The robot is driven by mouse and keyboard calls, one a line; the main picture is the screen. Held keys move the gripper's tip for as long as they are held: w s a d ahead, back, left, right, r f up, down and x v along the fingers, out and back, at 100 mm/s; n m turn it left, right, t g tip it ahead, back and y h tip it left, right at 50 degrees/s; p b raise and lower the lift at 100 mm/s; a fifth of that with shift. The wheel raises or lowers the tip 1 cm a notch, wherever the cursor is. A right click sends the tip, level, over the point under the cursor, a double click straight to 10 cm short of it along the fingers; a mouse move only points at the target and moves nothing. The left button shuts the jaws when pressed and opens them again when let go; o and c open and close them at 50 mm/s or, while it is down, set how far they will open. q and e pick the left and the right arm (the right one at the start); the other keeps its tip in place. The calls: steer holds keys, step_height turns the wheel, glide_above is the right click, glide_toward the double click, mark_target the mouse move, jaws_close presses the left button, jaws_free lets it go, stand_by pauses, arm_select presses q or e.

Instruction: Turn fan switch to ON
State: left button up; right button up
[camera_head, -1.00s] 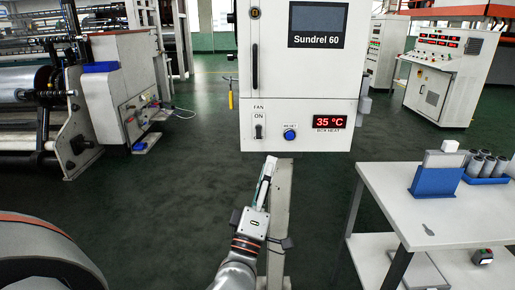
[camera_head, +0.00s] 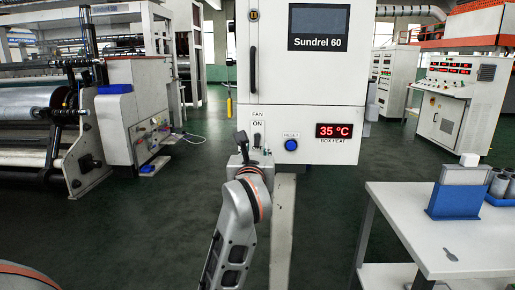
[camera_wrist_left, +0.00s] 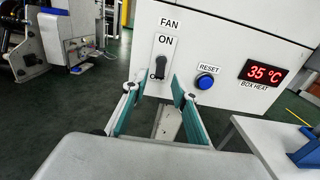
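The fan switch (camera_wrist_left: 161,62) is a dark lever on a pale plate under the FAN label on the white cabinet (camera_wrist_left: 230,45). ON is printed above it, and the lever hangs down over a partly hidden lower label. In the head view the switch (camera_head: 256,140) sits at the cabinet's lower left, just above my left gripper (camera_head: 250,158). In the left wrist view my left gripper (camera_wrist_left: 157,92) is open and empty, its teal-sided fingers spread just below and in front of the switch. I cannot tell whether they touch it. My right gripper is not in view.
A blue RESET button (camera_wrist_left: 205,82) and a red 35 °C display (camera_wrist_left: 264,73) are right of the switch. A white table (camera_head: 430,225) with a blue holder (camera_head: 457,200) stands at the right. A machine (camera_head: 120,125) is at the left, with open floor between.

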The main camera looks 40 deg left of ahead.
mark_target(256, 146)
arm_select(q)
steer(key=x, duration=0.2)
steer(key=shift+w+a+f, duration=0.1)
steer(key=shift+w+a, duration=0.1)
steer(key=shift+w, duration=0.1)
steer(key=shift+w+a, duration=0.4)
steer(key=shift+w, duration=0.15)
